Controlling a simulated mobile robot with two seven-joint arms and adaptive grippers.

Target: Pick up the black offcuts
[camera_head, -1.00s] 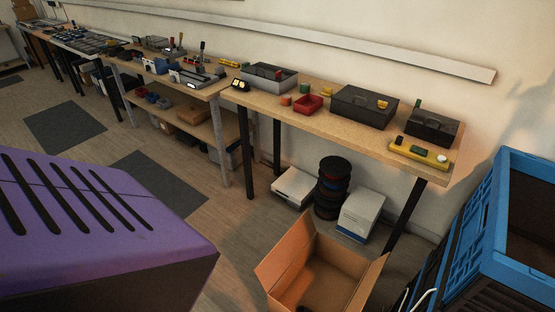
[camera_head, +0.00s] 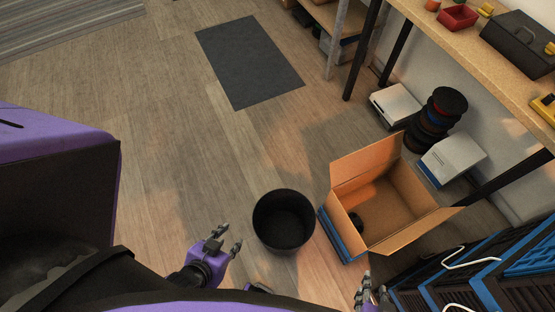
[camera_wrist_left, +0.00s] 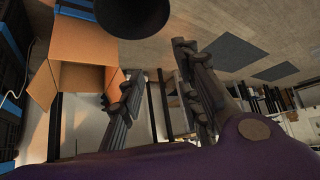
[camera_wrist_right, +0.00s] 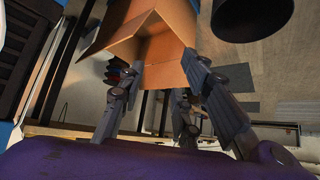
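A small dark item (camera_head: 356,220) lies inside the open cardboard box (camera_head: 405,205) near its left wall; it may be black offcuts, but it is too small to tell. My left gripper (camera_head: 231,238) is open and empty above the floor, left of a black round bin (camera_head: 284,228). Its spread fingers also show in the left wrist view (camera_wrist_left: 155,85). My right gripper (camera_head: 374,286) is at the bottom edge, below the box. In the right wrist view its fingers (camera_wrist_right: 160,80) are apart and empty, with the box beyond them. The bin's inside is dark, with no contents I can make out.
A blue-and-black crate stack (camera_head: 500,270) stands at the lower right. A white case (camera_head: 396,104), black spools (camera_head: 440,112) and a white box (camera_head: 450,158) sit under the workbench (camera_head: 470,60). A dark mat (camera_head: 248,60) lies on the otherwise open floor.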

